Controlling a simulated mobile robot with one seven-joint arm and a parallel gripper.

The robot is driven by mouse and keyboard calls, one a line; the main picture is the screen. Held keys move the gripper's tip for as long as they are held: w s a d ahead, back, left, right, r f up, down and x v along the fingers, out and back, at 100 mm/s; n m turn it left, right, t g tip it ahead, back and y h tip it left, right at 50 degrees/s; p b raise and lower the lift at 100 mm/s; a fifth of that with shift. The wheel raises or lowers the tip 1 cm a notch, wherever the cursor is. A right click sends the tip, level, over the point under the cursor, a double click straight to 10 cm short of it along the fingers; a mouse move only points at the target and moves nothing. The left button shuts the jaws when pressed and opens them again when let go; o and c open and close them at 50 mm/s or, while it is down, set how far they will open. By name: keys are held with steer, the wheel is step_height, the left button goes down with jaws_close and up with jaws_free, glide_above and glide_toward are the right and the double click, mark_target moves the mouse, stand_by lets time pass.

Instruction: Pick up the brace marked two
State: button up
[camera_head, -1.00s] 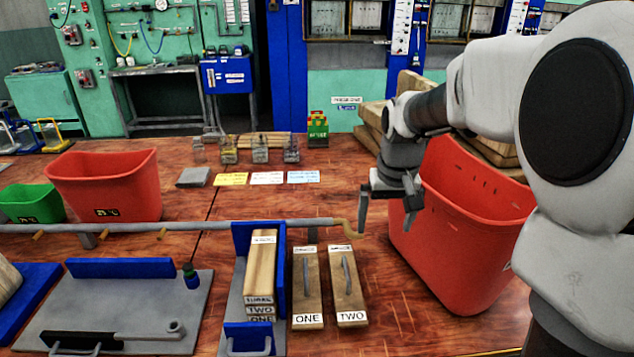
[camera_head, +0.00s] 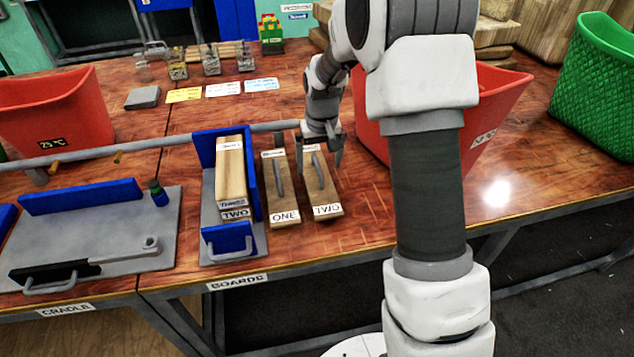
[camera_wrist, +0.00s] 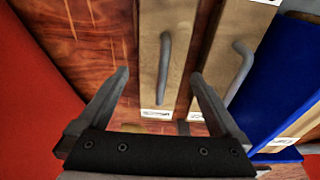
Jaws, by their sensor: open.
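The brace marked two (camera_head: 326,196) is a flat wooden board with a grey bar handle, lying on the table right of the brace marked one (camera_head: 282,205). My gripper (camera_head: 320,152) is open over its far end, pointing down. In the wrist view the brace marked two (camera_wrist: 151,85) lies between my open fingers (camera_wrist: 160,76), its handle (camera_wrist: 164,65) roughly midway between them. The brace marked one (camera_wrist: 236,45) is just right of the right finger there. The fingers look apart from the handle; the remaining height is hard to judge.
A blue-walled boards holder (camera_head: 260,180) with stacked wood stands left of the braces. A red bin (camera_head: 500,95) is close right and behind. A grey bar (camera_head: 190,141) runs across the table from the left.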

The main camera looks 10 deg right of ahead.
mark_target(317, 176)
steer(key=shift+w+a+f+b, duration=0.1)
steer(key=shift+w+f+b, duration=0.1)
steer(key=shift+f, duration=0.95)
steer(key=shift+w+f+b, duration=0.1)
steer(key=shift+w+f, duration=0.05)
steer(key=shift+f, duration=0.95)
steer(key=shift+w+a+f+b, duration=0.1)
steer(key=shift+w+f+b, duration=0.1)
steer(key=shift+f, duration=0.95)
jaws_close()
